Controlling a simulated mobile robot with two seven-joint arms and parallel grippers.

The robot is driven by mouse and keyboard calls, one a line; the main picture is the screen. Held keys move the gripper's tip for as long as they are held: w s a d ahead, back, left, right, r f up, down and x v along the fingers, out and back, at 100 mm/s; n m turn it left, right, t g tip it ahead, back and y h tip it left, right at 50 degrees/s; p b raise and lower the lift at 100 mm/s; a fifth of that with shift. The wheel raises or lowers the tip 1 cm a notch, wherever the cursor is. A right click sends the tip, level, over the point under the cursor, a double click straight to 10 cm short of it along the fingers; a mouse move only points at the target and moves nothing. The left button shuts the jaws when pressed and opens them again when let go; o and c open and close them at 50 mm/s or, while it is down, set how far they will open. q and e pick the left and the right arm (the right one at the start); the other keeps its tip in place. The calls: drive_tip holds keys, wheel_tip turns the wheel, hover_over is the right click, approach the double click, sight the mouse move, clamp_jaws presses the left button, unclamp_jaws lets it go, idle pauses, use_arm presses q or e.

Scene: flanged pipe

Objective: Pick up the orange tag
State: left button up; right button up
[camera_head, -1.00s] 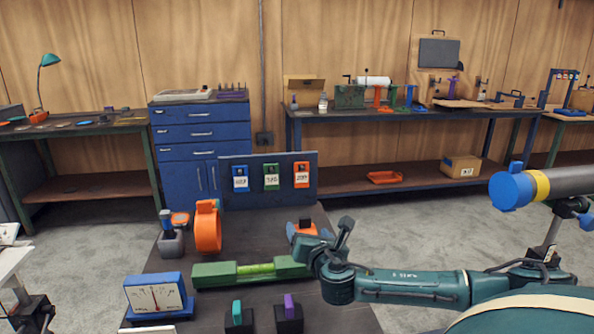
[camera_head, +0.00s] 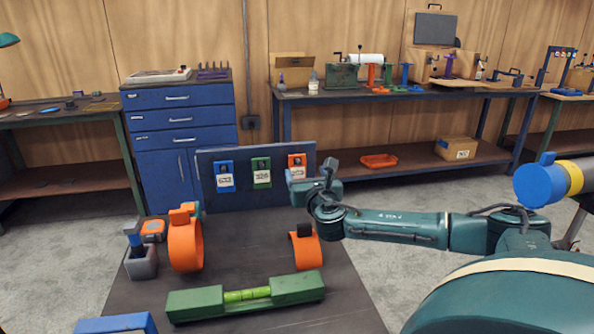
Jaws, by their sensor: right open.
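The orange tag (camera_head: 296,161) hangs on the dark blue board (camera_head: 207,178) at the back of the bench, to the right of a green tag (camera_head: 261,172) and a blue tag (camera_head: 224,176). Its lower right part is hidden behind my right gripper. My right gripper (camera_head: 309,181) is open, its fingers in front of or beside the orange tag; I cannot tell whether they touch it. My left gripper is not in view.
An orange ring (camera_head: 185,246) and an orange clamp-like part (camera_head: 305,250) stand on the bench, behind a green level (camera_head: 245,296). A grey holder (camera_head: 141,262) stands at the left. A flanged pipe (camera_head: 545,180) is at the right.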

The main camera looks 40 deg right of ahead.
sight(300, 163)
drive_tip(key=shift+x, duration=3.85)
drive_tip(key=shift+w+a+f, duration=0.1)
drive_tip(key=c, duration=1.1)
